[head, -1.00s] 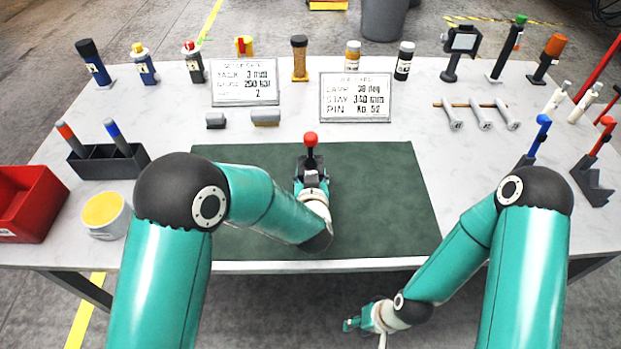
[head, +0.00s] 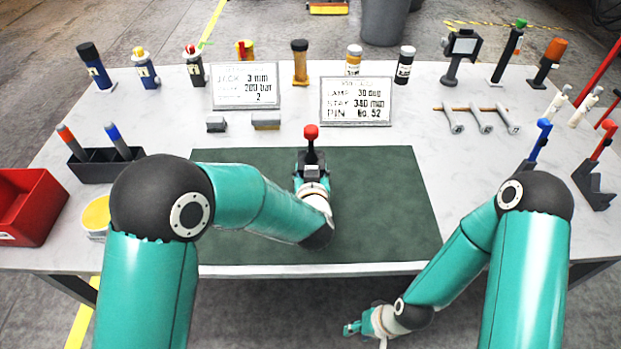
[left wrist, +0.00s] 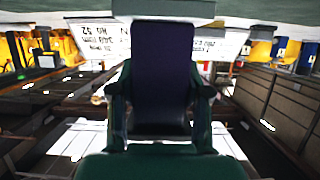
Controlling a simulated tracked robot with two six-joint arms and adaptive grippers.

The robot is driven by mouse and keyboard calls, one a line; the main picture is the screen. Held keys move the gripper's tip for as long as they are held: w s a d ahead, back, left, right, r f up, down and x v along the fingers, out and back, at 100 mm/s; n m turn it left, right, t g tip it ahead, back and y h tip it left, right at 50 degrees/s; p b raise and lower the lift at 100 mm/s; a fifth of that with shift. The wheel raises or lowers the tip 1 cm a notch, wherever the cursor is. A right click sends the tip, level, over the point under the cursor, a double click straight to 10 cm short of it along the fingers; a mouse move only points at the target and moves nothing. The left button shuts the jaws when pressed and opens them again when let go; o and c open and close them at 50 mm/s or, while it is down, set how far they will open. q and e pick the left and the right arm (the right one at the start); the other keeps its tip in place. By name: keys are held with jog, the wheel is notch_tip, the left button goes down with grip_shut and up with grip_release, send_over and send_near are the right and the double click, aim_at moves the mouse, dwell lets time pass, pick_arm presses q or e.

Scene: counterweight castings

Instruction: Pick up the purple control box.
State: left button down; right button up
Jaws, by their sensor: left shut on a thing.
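The purple control box (left wrist: 162,70) is seen close up in the left wrist view, dark purple and between the two fingers of my left gripper (left wrist: 160,105). In the head view the control box (head: 310,160) looks dark, with a black stem and a red ball knob on top. It is upright over the middle of the green mat. My left gripper (head: 312,178) is shut on it from the near side, and the arm hides its lower part. My right gripper (head: 352,328) is low in front of the table, away from the box; its fingers are too small to read.
The green mat (head: 390,200) is otherwise clear. Two sign plates (head: 246,86) (head: 355,100) and two small blocks (head: 265,121) stand behind it. A red bin (head: 28,205), a white tub (head: 96,215) and a black holder (head: 90,168) are at left. Tools and bottles line the back and right.

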aim_at(311, 128)
pick_arm(q)
notch_tip(311, 128, up, 17)
jog(key=shift+r+p, duration=0.15)
jog(key=shift+p, duration=0.65)
jog(key=shift+f+b, duration=6.05)
jog(key=shift+f, duration=2.95)
jog(key=shift+f, duration=0.15)
jog(key=shift+f+b, duration=0.45)
jog(key=shift+f, duration=0.2)
jog(key=shift+f, duration=0.25)
